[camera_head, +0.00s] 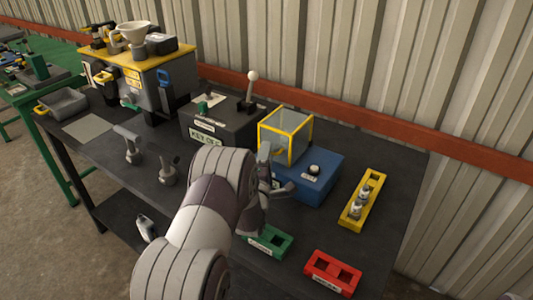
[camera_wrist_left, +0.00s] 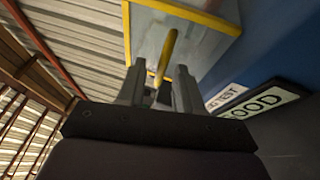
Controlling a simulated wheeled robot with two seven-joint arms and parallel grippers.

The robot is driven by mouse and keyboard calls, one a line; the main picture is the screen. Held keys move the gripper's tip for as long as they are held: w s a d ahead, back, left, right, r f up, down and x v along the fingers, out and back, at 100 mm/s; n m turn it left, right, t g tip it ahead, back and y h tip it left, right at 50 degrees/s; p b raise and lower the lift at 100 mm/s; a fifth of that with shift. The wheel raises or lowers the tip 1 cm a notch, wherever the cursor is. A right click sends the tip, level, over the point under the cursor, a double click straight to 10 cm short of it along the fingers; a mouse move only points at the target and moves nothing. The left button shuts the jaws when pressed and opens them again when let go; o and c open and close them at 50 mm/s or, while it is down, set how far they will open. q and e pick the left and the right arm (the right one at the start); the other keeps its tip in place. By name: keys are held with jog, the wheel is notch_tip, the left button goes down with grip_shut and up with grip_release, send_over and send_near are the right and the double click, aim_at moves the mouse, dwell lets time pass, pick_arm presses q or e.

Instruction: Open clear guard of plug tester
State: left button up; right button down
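The plug tester is a blue box (camera_head: 315,178) with a round black and white knob on top. Its clear guard (camera_head: 286,135), framed in yellow, stands over the left part of the box and looks closed. In the left wrist view the guard (camera_wrist_left: 188,30) fills the top, with a yellow bar-like handle (camera_wrist_left: 167,55) sticking out from it. My left gripper (camera_head: 268,172) is at the guard's near left side. In the left wrist view its fingers (camera_wrist_left: 158,82) stand apart, with the handle between them; contact is unclear. My right gripper is not in view.
A yellow tray (camera_head: 347,219) with metal plugs, a green tray (camera_head: 283,250) and a red tray (camera_head: 316,265) lie around the tester. A dark lever box (camera_head: 215,124) stands left of it. A corrugated wall with a red rail is behind.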

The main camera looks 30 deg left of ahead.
pick_arm(q)
jog(key=shift+c, duration=0.3)
grip_shut()
jog(key=shift+f, duration=0.1)
dwell(1.1)
